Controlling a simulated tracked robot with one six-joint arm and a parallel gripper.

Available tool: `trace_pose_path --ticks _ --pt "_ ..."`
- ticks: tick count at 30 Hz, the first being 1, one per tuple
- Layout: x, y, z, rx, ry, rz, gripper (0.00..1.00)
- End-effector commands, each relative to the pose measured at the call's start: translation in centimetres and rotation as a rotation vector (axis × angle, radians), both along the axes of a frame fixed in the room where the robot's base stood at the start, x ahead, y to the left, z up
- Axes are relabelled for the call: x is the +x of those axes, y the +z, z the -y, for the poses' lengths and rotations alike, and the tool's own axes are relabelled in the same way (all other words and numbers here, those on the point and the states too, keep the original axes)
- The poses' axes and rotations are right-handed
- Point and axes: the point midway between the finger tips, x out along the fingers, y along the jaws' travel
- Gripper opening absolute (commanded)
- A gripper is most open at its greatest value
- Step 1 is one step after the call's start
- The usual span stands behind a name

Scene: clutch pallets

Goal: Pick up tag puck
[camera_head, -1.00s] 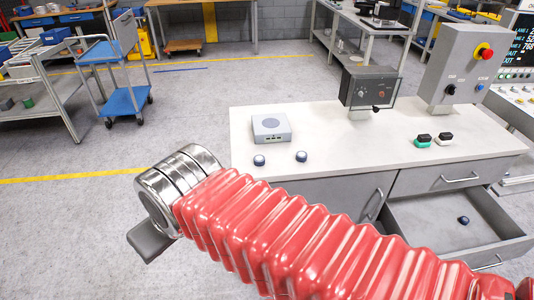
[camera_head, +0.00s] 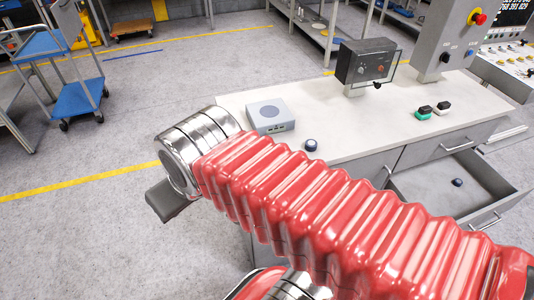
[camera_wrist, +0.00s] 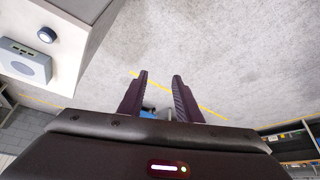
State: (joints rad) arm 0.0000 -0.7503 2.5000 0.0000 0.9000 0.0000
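A small dark blue puck (camera_head: 310,145) stands on the white worktop near its front edge, just above my red arm in the head view. A second dark puck (camera_head: 457,182) lies in the open drawer. I cannot tell which one is the tag puck. The wrist view shows one dark round puck (camera_wrist: 47,34) with a paler top on the worktop, at the upper left. My gripper (camera_wrist: 160,76) is open and empty, its two dark fingers apart over the floor, clear of the worktop. In the head view my arm hides part of the worktop's front edge.
A grey box (camera_head: 270,116) stands on the worktop (camera_head: 370,131), with a dark control box (camera_head: 362,62) behind it. The drawer (camera_head: 468,205) juts out. A blue cart (camera_head: 62,80) stands left; floor between is clear.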

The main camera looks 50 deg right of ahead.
Motion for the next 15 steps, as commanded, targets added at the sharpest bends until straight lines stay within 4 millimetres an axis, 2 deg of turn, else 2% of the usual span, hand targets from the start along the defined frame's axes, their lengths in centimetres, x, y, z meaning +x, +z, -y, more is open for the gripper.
trace_pose_path --ticks 6,11,15 --pt "0.0 0.0 0.0 0.000 0.000 0.000 0.32" --pt "0.2 0.1 0.3 0.013 -0.028 -0.005 0.43" --pt "0.7 0.1 1.7 0.065 -0.147 -0.025 0.53"
